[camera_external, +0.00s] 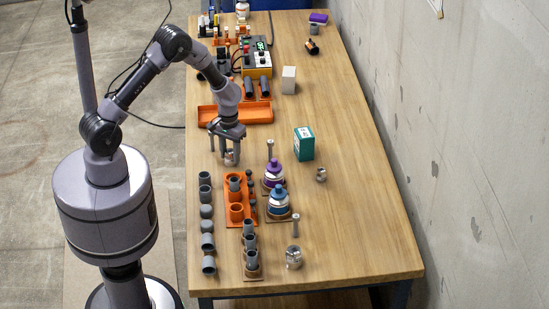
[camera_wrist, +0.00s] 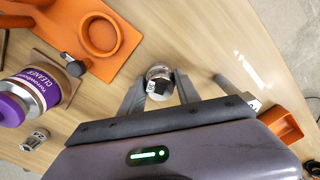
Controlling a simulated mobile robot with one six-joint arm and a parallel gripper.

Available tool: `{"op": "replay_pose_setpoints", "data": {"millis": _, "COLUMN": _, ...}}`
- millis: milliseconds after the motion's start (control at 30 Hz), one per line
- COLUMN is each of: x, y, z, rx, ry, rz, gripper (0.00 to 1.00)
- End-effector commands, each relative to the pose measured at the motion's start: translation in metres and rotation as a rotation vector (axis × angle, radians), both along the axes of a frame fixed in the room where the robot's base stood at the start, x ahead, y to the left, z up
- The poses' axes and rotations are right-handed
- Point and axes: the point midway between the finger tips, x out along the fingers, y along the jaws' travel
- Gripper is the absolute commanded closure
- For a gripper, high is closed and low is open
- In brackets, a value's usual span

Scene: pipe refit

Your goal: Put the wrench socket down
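An orange rack (camera_external: 236,212) with grey pipe pieces stands nearer the camera. A purple-capped bottle (camera_external: 274,177) and a blue-capped bottle (camera_external: 279,203) are right of it. An orange tray (camera_external: 236,113) lies behind my gripper. A green box (camera_external: 304,143) stands right. The table's right side is mostly clear.

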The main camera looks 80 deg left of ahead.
Motion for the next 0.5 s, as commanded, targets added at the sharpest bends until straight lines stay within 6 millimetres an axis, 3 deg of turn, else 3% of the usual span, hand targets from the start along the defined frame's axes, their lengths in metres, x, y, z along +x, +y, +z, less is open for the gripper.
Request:
{"op": "replay_pose_setpoints", "data": {"millis": 33, "x": 0.0, "y": 0.0, "z": 0.0, "rx": 0.0, "ry": 0.0, "rz": 0.0, "gripper": 0.51}}
{"op": "replay_pose_setpoints", "data": {"millis": 100, "x": 0.0, "y": 0.0, "z": 0.0, "rx": 0.0, "ry": 0.0, "rz": 0.0, "gripper": 0.41}}
{"op": "replay_pose_setpoints", "data": {"millis": 400, "x": 0.0, "y": 0.0, "z": 0.002, "rx": 0.0, "ry": 0.0, "rz": 0.0, "gripper": 0.41}}
{"op": "replay_pose_setpoints", "data": {"millis": 500, "x": 0.001, "y": 0.0, "z": 0.018, "rx": 0.001, "ry": -0.002, "rz": 0.0, "gripper": 0.41}}
